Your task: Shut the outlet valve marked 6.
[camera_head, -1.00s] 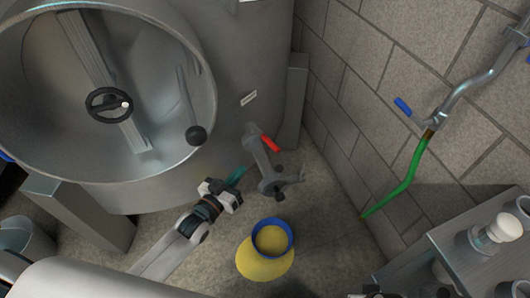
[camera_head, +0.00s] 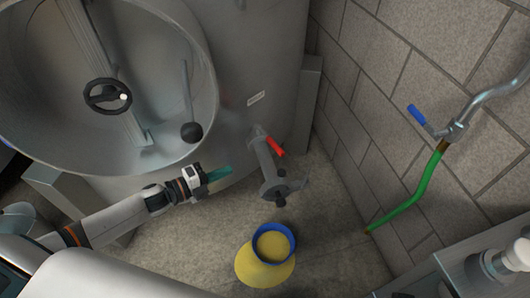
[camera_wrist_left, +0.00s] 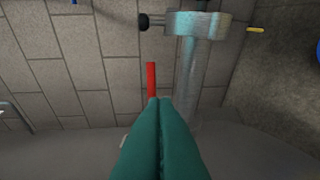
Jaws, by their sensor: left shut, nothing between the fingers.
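The outlet valve has a red lever (camera_head: 275,146) on a metal outlet pipe (camera_head: 265,163) low on the steel tank. A small white plate (camera_head: 257,98) is above it; its marking is too small to read. In the left wrist view the red lever (camera_wrist_left: 151,78) runs roughly along the pipe (camera_wrist_left: 188,75). My left gripper (camera_head: 229,172) is shut and empty, left of the pipe and apart from the lever in the head view. In the left wrist view its green fingertips (camera_wrist_left: 160,100) overlap the lever's near end; contact cannot be told. My right gripper is out of view.
A blue-rimmed bucket (camera_head: 289,243) stands on a yellow patch (camera_head: 254,271) below the outlet. The tank's open round door has a black handwheel (camera_head: 107,97). A blue-levered pipe (camera_head: 461,128) and green hose (camera_head: 413,183) are on the right wall. A metal stand fills the lower right.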

